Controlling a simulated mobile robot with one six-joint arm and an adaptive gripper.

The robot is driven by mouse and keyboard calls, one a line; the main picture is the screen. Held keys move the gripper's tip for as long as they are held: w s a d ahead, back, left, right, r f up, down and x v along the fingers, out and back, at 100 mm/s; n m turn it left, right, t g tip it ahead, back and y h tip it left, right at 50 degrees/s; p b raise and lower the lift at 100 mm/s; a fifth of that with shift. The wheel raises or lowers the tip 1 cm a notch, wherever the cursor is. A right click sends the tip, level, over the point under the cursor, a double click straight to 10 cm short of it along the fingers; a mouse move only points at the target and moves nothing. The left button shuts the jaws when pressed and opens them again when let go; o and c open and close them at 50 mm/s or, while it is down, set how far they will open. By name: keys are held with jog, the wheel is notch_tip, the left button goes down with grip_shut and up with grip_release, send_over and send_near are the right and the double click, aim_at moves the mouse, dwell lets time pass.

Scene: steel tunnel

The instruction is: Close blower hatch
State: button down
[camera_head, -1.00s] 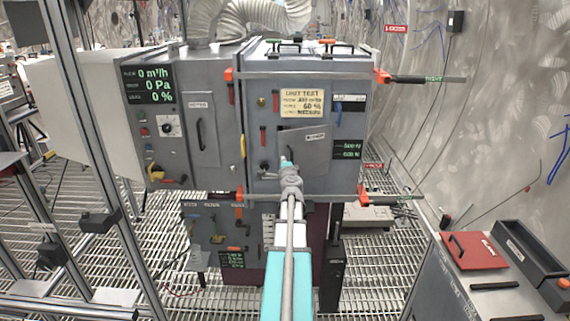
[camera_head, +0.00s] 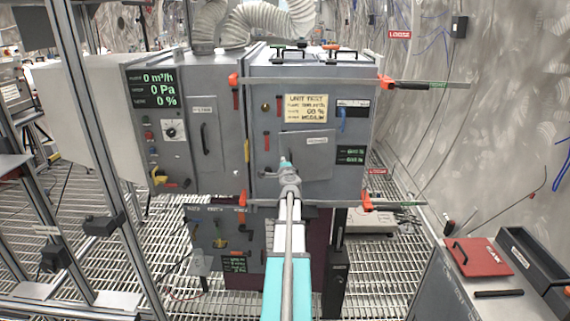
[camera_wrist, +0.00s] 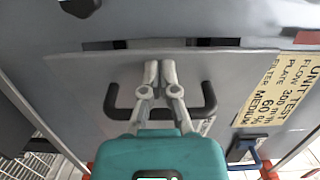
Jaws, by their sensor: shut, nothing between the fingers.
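The blower unit (camera_head: 262,183) is a grey cabinet with a small front hatch (camera_head: 318,160), which looks flat and close to flush with the front. Whether it is latched cannot be told. In the wrist view the hatch (camera_wrist: 75,75) is a grey panel with a black bar handle (camera_wrist: 112,100). My gripper (camera_head: 286,165) is at the left part of the hatch in the head view. In the wrist view my gripper (camera_wrist: 160,68) has its two grey fingers together over the handle's middle, holding nothing. The fingers hide part of the handle; contact cannot be told.
A yellow label (camera_head: 306,108) and a blue lever (camera_head: 344,119) sit above the hatch. Orange-ended rods (camera_head: 420,84) stick out to the right. A bench with a red lid (camera_head: 478,257) stands at the lower right. Metal posts (camera_head: 95,140) stand at left.

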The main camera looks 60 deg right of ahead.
jog(key=shift+w+d, duration=0.2)
dwell(0.9)
jog(key=shift+a, duration=0.15)
dwell(0.4)
jog(key=w+a, duration=0.1)
jog(key=a, duration=1.1)
jog(key=shift+w+a, duration=0.35)
jog(key=s+d+n+t+y, duration=0.2)
jog(key=s, duration=1.5)
jog(key=shift+f+t, duration=0.15)
jog(key=shift+t, duration=0.15)
